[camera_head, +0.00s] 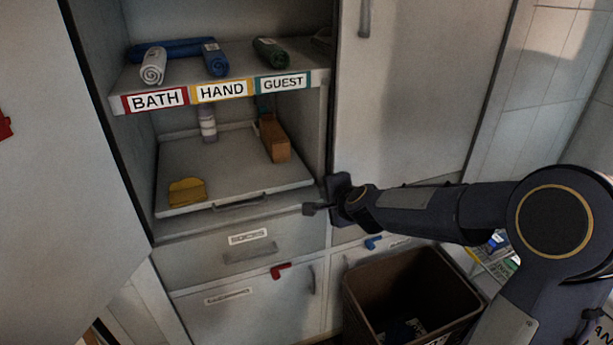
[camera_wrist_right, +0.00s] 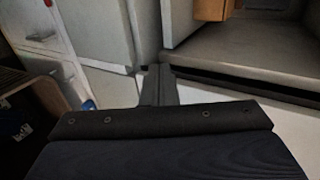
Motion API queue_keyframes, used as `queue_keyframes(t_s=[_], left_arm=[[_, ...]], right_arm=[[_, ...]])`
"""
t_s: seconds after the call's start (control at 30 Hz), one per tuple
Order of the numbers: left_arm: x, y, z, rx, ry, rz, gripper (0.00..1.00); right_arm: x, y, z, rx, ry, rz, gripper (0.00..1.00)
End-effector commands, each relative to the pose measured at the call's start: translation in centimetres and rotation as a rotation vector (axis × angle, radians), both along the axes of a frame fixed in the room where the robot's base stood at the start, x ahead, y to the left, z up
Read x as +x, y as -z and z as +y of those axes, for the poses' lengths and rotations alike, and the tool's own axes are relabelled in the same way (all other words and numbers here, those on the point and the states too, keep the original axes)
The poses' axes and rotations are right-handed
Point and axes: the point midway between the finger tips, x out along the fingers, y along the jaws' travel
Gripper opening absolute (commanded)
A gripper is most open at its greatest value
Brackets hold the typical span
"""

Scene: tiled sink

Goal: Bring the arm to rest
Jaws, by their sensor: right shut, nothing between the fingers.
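My right gripper (camera_head: 312,209) reaches in from the right in the head view, in front of the cabinet's right side near the front edge of the pull-out tray (camera_head: 230,190). Its fingers are shut with nothing between them. In the right wrist view the shut fingers (camera_wrist_right: 158,84) point ahead toward the cabinet front. I cannot tell from the head view whether the fingers touch the cabinet. My left gripper is not in view.
A shelf labelled BATH, HAND and GUEST (camera_head: 208,92) holds rolled towels. On the tray are a yellow cloth-like item (camera_head: 187,191), a brown box (camera_head: 274,138) and a bottle (camera_head: 208,124). Below are a SOCKS drawer (camera_head: 246,246) and a brown bin (camera_head: 409,290) under my right arm.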

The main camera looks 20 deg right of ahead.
Motion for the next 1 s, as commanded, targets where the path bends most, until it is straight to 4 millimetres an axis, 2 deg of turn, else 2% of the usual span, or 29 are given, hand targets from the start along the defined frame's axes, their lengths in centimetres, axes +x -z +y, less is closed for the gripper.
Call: queue_keyframes(t_s=[0.17, 0.27, 0.37, 0.4, 0.47, 0.5, 0.6, 0.7, 0.83, 0.9, 1.0], left_arm=[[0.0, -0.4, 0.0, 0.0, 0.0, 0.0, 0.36], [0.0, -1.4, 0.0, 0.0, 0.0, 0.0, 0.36], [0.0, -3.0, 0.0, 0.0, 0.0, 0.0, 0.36], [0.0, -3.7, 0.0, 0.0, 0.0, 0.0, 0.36], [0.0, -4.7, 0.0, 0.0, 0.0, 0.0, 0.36], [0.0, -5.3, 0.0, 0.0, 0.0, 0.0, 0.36], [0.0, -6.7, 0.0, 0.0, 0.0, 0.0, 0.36], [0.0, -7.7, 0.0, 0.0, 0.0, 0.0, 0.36], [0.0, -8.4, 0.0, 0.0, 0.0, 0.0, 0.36], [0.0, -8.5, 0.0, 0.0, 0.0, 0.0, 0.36], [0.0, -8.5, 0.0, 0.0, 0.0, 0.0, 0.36]], right_arm=[[-0.8, -0.9, 0.1, -0.011, -0.026, 0.0, 0.0], [-3.2, -3.3, 0.7, -0.051, -0.124, 0.001, 0.0], [-8.0, -6.4, 1.9, -0.142, -0.302, 0.008, 0.0], [-10.4, -7.5, 2.4, -0.193, -0.387, 0.014, 0.0], [-14.3, -8.6, 3.2, -0.279, -0.517, 0.027, 0.0], [-17.0, -9.0, 3.7, -0.337, -0.601, 0.041, 0.0], [-23.2, -9.1, 4.4, -0.486, -0.787, 0.082, 0.0], [-28.2, -8.4, 4.6, -0.608, -0.928, 0.133, 0.0], [-32.3, -7.2, 4.4, -0.708, -1.045, 0.19, 0.0], [-33.4, -6.8, 4.4, -0.735, -1.076, 0.209, 0.0], [-33.9, -6.5, 4.3, -0.747, -1.091, 0.218, 0.0]])
